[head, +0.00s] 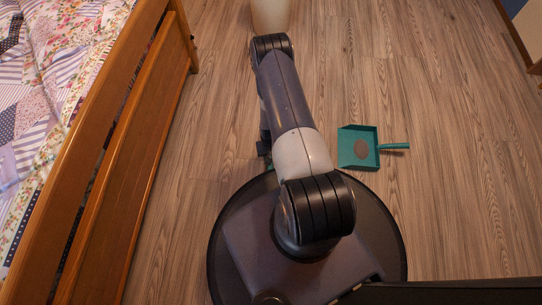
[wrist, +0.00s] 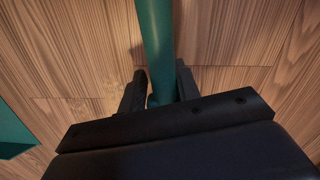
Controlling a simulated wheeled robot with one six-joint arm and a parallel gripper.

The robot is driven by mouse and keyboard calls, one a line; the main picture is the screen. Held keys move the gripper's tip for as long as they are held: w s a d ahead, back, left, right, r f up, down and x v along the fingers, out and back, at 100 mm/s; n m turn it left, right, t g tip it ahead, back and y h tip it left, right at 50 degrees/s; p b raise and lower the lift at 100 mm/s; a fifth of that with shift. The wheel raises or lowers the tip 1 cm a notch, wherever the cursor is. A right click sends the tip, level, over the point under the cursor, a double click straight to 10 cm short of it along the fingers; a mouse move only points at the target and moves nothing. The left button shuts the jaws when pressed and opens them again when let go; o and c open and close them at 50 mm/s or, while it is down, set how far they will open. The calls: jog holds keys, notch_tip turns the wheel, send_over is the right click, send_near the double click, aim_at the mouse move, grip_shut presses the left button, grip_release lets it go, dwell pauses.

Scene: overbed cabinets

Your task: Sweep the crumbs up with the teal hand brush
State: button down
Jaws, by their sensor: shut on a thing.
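The teal hand brush shows as a teal handle (wrist: 155,35) in the wrist view, running from the top edge down between my fingers. My gripper (wrist: 160,82) is shut on this handle. In the head view my arm hides nearly all of the brush and gripper; only a sliver of teal shows beside the arm. A teal dustpan (head: 346,158) lies on the floor right of my arm, its handle pointing right. A brown-grey patch that looks like crumbs (head: 361,148) lies in the pan. A teal piece, apparently the dustpan (wrist: 12,137), shows at the wrist view's left edge.
A wooden bed frame (head: 120,150) with a patchwork quilt (head: 50,80) runs along the left. A pale rounded object (head: 270,15) stands at the top, behind my arm. Wooden furniture (head: 530,45) shows at the upper right. The plank floor (head: 450,200) around the dustpan is clear.

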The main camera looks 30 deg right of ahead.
jog(key=shift+f+b, duration=0.55)
jog(key=shift+b, duration=0.05)
dwell(0.4)
